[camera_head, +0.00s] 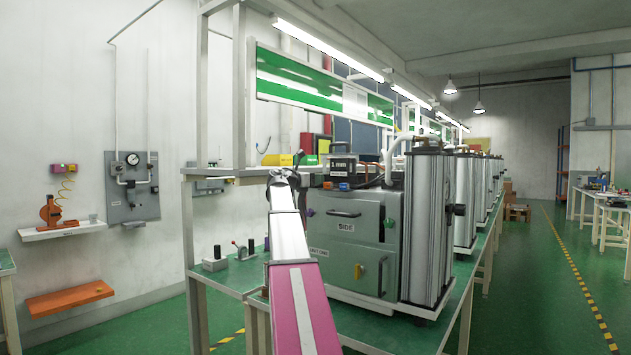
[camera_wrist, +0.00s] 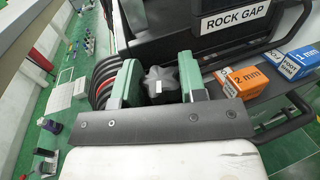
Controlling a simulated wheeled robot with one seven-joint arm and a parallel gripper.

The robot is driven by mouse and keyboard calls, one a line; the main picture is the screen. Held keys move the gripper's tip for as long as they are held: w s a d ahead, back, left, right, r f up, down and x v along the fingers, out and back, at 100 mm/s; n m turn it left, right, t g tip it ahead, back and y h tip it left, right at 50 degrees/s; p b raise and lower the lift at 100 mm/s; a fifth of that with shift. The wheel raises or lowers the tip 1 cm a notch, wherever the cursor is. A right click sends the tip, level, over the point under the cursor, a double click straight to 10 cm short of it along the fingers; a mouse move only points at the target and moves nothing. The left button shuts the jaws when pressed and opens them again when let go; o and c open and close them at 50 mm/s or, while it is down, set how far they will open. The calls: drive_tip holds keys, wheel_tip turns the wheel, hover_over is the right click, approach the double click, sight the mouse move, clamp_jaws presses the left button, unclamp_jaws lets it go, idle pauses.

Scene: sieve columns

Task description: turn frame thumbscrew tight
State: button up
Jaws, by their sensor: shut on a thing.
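The thumbscrew, a black lobed knob (camera_wrist: 160,84), sits between the two green jaws of my gripper (camera_wrist: 157,86) in the wrist view. My gripper is shut on it. Whether it is fully tight cannot be told from the picture. In the head view my arm reaches up to the left top corner of the grey-green machine (camera_head: 345,228), and my gripper (camera_head: 284,176) shows there small and dark. The knob cannot be made out in the head view. A black frame with a "ROCK GAP" label (camera_wrist: 236,17) stands just behind the knob.
An orange "2 mm" box (camera_wrist: 243,82) and a blue box (camera_wrist: 297,62) lie right of my gripper on a dark shelf. Black hoses (camera_wrist: 103,78) run close on the left. Silver columns (camera_head: 427,225) stand right of the machine on the green bench (camera_head: 375,325).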

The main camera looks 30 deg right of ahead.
drive_tip(key=shift+g, duration=0.3)
drive_tip(key=m+g, duration=0.2)
drive_tip(key=g, duration=0.1)
drive_tip(key=m+g, duration=0.2)
drive_tip(key=g, duration=0.1)
drive_tip(key=shift+w+m+y, duration=0.2)
drive_tip(key=shift+m+y, duration=0.1)
drive_tip(key=shift+y, duration=0.1)
drive_tip(key=shift+s+m+g+y, duration=0.1)
drive_tip(key=shift+m+g+y, duration=0.85)
drive_tip(key=shift+g, duration=0.7)
drive_tip(key=shift+s+m+g+y, duration=0.1)
drive_tip(key=shift+m+g+y, duration=0.55)
drive_tip(key=shift+m+g, duration=0.8)
drive_tip(key=shift+g, duration=0.3)
drive_tip(key=o, duration=0.9)
drive_tip(key=shift+a, duration=0.1)
drive_tip(key=shift+n, duration=0.3)
